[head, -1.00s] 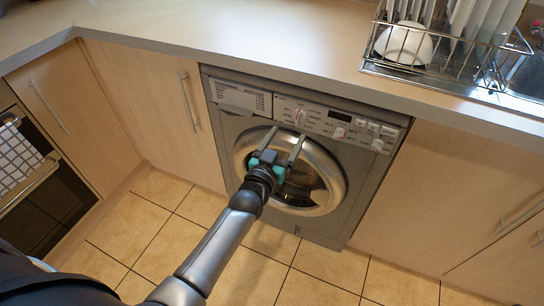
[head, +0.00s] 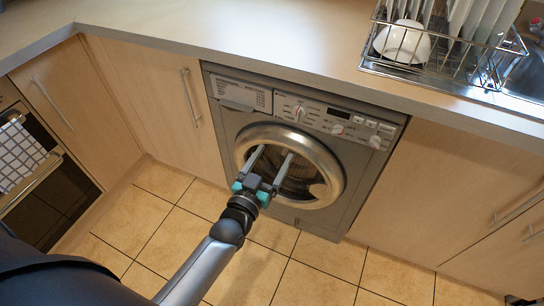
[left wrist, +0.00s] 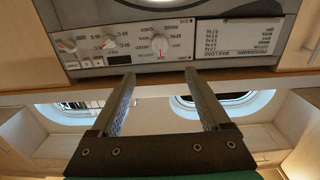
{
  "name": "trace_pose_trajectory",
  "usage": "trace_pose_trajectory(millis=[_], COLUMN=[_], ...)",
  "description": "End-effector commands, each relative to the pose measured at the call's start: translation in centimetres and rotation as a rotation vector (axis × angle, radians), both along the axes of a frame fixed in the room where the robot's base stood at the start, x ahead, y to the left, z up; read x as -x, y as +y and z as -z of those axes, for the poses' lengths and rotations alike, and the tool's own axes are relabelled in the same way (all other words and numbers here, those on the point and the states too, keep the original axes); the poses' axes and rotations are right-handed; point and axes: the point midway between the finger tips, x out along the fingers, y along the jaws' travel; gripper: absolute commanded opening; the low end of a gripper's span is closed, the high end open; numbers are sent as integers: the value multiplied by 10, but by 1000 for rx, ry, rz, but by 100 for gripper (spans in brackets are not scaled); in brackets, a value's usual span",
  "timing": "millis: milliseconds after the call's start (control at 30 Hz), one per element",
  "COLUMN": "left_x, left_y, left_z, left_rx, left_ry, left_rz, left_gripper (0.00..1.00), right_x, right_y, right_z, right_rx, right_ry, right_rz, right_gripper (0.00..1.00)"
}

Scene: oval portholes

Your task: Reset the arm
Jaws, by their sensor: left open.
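My left gripper (head: 272,158) reaches in from the bottom in the head view, in front of the round door of the washing machine (head: 225,148). Its two fingers are spread apart with nothing between them. In the left wrist view, the open fingers (left wrist: 168,85) point at the washing machine's control panel (left wrist: 140,50), which appears upside down. I cannot tell the exact gap between the fingertips and the machine. My right gripper is not in view.
The counter (head: 260,45) runs above the machine. A dish rack (head: 440,60) with a white bowl (head: 402,42) and plates stands at the right. An oven with a checked towel (head: 18,155) is at the left. The tiled floor (head: 130,220) is clear.

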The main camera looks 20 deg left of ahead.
Motion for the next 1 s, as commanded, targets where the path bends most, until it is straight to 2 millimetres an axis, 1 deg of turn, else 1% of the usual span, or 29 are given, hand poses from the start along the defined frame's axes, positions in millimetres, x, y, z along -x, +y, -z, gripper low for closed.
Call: trace_pose_trajectory(millis=[300, 367, 433, 467, 567, 600, 667, 700, 767, 800, 867, 900, 967, 1000], left_x=[0, 1, 5, 8, 27, 39, 62, 79, 108, 129, 163, 187, 222, 244], left_y=[0, 0, -1, -2, -2, -2, -1, 1, 5, 8, 15, 20, 28, 33], left_z=[1, 8, 28, 40, 98, 125, 166, 192, 228, 250, 280, 298, 319, 331], left_rx=[0, -3, -10, -15, -39, -51, -70, -82, -102, -115, -137, -151, -172, -186], left_ry=[3, 22, 74, 106, 263, 340, 461, 541, 660, 738, 857, 933, 1039, 1105], left_rz=[0, 2, 10, 15, 34, 43, 57, 63, 72, 78, 83, 87, 87, 88], left_gripper=[80, 80, 80, 80, 80, 80, 80, 80, 80, 80, 80, 80, 80, 80], right_x=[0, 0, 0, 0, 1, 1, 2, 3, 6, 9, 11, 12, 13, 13], right_y=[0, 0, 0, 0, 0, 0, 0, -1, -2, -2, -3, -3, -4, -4], right_z=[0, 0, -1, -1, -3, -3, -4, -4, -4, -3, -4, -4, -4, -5], right_rx=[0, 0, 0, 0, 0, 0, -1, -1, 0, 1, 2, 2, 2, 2], right_ry=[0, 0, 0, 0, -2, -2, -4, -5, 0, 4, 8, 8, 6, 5], right_rz=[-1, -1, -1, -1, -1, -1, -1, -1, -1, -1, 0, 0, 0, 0], right_gripper=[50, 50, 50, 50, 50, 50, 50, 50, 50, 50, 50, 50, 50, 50])
